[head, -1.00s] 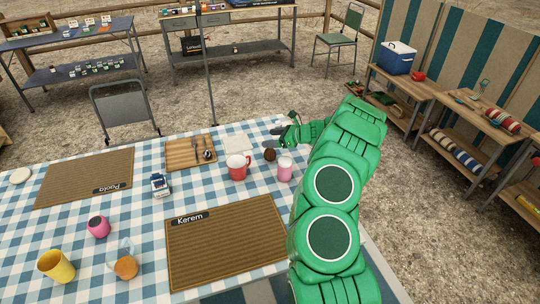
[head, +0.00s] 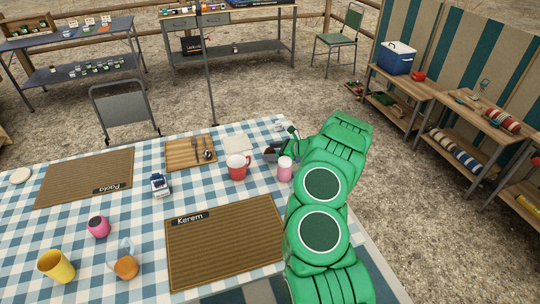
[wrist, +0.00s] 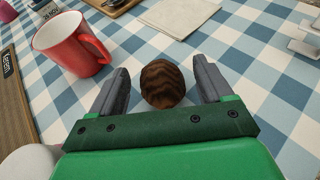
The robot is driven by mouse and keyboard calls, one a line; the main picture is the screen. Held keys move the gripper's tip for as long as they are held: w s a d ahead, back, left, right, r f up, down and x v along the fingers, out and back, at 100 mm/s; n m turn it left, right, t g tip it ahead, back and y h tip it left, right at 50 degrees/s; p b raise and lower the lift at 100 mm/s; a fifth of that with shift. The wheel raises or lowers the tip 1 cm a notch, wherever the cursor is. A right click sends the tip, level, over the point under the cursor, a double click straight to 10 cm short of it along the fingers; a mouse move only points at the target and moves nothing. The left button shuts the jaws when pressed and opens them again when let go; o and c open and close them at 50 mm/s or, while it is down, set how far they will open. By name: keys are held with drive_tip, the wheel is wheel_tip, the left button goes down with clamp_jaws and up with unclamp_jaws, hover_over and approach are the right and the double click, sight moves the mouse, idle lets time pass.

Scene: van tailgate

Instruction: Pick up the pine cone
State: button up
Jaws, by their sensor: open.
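The pine cone (wrist: 162,84) is brown and round and sits on the checked tablecloth in the wrist view. It lies between the two grey fingers of my gripper (wrist: 160,88), with a gap on each side. My gripper is open, and its fingers point along the table past the cone's sides. In the head view my gripper (head: 276,152) is behind the pink and white cup, and the pine cone is hidden there by the gripper.
A red mug (wrist: 72,45) stands left of my gripper, and also shows in the head view (head: 237,168). A pink cup with a white top (head: 285,170) stands close to my wrist. A napkin (wrist: 180,16) lies beyond the cone. A wooden tray (head: 190,153) holds cutlery.

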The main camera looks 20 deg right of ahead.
drive_tip(key=shift+x, duration=1.45)
drive_tip(key=c, duration=1)
drive_tip(key=shift+r, duration=0.1)
